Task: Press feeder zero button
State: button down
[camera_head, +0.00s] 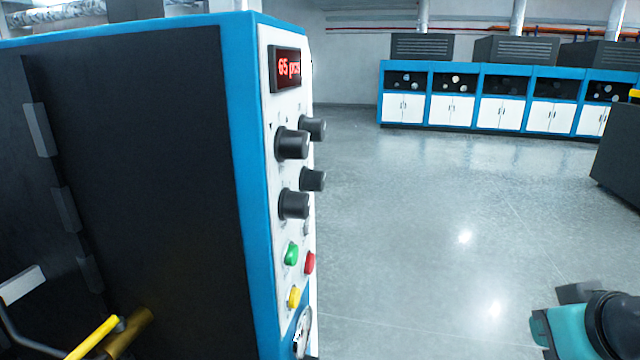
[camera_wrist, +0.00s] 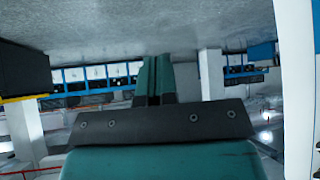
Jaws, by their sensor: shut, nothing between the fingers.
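A control panel (camera_head: 270,190) on the narrow face of a blue and black machine (camera_head: 150,170) shows at a steep angle in the head view. It carries a green button (camera_head: 291,253), a red button (camera_head: 309,262) and a yellow button (camera_head: 294,297). No label is readable, so I cannot tell which is the feeder zero button. My gripper (camera_wrist: 153,64) shows in the wrist view with its teal fingers shut together and empty. It touches nothing there, and no button is in that view. Part of my teal arm is at the head view's lower right, apart from the panel.
Several black knobs (camera_head: 293,145) stick out from the panel below a red display (camera_head: 287,68). A round gauge (camera_head: 302,332) is under the buttons. Blue and white cabinets (camera_head: 480,100) line the back. The grey floor (camera_head: 430,220) right of the panel is clear.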

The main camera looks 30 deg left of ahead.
aim_at(308, 225)
jog(key=w+a+r+n+t+y+p, duration=0.3)
jog(key=w+a+r+n+t+p, duration=0.25)
jog(key=a+p, duration=0.2)
jog(key=s+a+r+n+g+y+p, duration=0.3)
jog(key=s+a+n+y, duration=0.3)
jog(key=a+n+y, duration=0.3)
jog(key=shift+s+a+n, duration=0.35)
jog(key=shift+s+a, duration=0.05)
jog(key=shift+a, duration=0.55)
jog(key=shift+a, duration=0.1)
jog(key=s+a, duration=0.2)
jog(key=a, duration=0.6)
jog(key=shift+a, duration=0.2)
jog(key=shift+s+a, duration=0.1)
jog(key=shift+a, duration=0.3)
